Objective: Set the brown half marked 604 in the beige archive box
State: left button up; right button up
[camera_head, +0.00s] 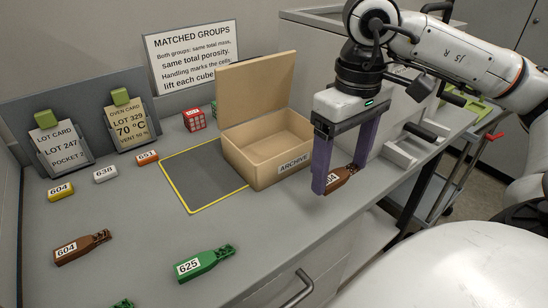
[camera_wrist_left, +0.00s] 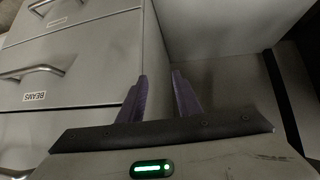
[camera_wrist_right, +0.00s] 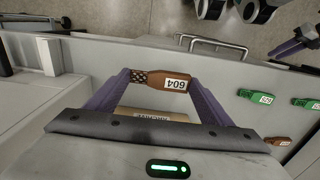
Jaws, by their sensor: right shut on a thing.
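A brown half marked 604 (camera_head: 341,180) is between the purple fingers of my right gripper (camera_head: 340,184), which is shut on it. The right wrist view shows its label and lattice end (camera_wrist_right: 160,82). It hangs just right of the beige archive box (camera_head: 262,172), whose lid stands open; the box's labelled edge shows in the right wrist view (camera_wrist_right: 165,114). A second brown half marked 604 (camera_head: 80,248) lies at the counter's left front. My left gripper (camera_wrist_left: 159,82) is open and empty in the left wrist view, facing drawers; it is outside the head view.
A green half marked 625 (camera_head: 203,264) lies at the front. Small yellow 604 (camera_head: 60,191), white 638 (camera_head: 105,175) and orange 651 (camera_head: 147,158) tags lie left of a yellow-edged grey mat (camera_head: 200,180). A red cube (camera_head: 194,120) stands behind the mat. Card stands and a sign are at the back.

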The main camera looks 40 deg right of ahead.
jog(key=shift+w+d+r, duration=0.1)
jog(key=shift+w+r, duration=0.1)
jog(key=shift+w, duration=0.15)
jog(key=w+p, duration=0.1)
jog(key=w, duration=0.5)
jog(key=w+d+f+p, duration=0.1)
jog(key=w+p, duration=0.1)
jog(key=w, duration=0.4)
jog(key=w+d+f+p, duration=0.1)
jog(key=w+p, duration=0.1)
jog(key=w, duration=0.4)
jog(key=shift+w+d+f, duration=0.1)
jog(key=shift+w+f, duration=0.1)
jog(key=shift+w, duration=0.1)
notch_tip(320, 180, down, 4)
jog(key=shift+r, duration=0.2)
jog(key=shift+w+f+p, duration=0.2)
jog(key=shift+f+p, duration=0.2)
jog(key=shift+f, duration=0.25)
pick_arm(q)
jog(key=r, duration=0.1)
jog(key=a+r, duration=0.1)
jog(key=r, duration=0.1)
jog(key=shift+s+a+r, duration=0.25)
